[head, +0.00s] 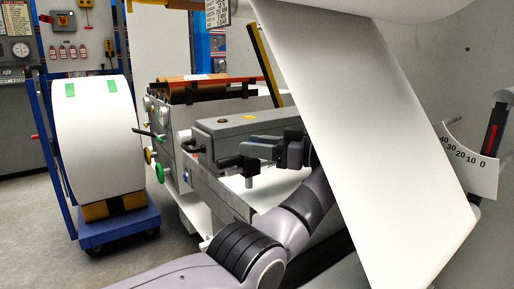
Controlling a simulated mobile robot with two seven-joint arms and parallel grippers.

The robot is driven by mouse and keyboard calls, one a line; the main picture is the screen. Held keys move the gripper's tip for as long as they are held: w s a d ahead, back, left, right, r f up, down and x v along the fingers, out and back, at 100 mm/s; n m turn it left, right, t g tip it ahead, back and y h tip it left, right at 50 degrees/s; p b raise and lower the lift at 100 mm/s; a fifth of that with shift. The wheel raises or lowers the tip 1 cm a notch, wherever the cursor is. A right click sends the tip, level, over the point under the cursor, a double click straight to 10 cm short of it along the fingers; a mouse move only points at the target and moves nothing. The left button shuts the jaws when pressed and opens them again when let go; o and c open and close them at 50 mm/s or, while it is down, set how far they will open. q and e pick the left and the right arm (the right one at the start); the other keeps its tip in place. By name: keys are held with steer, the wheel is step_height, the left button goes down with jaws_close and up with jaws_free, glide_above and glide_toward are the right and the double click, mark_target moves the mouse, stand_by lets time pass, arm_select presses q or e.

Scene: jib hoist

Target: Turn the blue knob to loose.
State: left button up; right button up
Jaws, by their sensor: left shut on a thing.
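My left gripper (232,165) reaches in from the right end of my bent left arm, beside the long grey housing (228,128) of the machine. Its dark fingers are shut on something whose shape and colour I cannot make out. A short grey stub (249,181) shows just below the fingers. A black handle (196,149) sits on the machine to the left of the fingers. My right gripper is not in view.
A large white roll (97,135) stands on a blue cart (120,224) at left. A green handwheel (160,173) and yellow knob (148,155) sit on the machine's side. A white web (370,130) slopes down close on the right, near a scale (465,157). Grey floor lies open at lower left.

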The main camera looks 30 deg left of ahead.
arm_select(q)
steer(key=shift+g, duration=0.3)
steer(key=shift+a, duration=0.1)
stand_by(0.3)
steer(key=o, duration=1.1)
steer(key=shift+c, duration=0.2)
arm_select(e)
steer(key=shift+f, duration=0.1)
arm_select(q)
steer(key=shift+r, duration=0.55)
step_height(320, 180, up, 8)
steer(key=p, duration=0.3)
steer(key=shift+f, duration=0.15)
step_height(320, 180, up, 11)
steer(key=p, duration=0.9)
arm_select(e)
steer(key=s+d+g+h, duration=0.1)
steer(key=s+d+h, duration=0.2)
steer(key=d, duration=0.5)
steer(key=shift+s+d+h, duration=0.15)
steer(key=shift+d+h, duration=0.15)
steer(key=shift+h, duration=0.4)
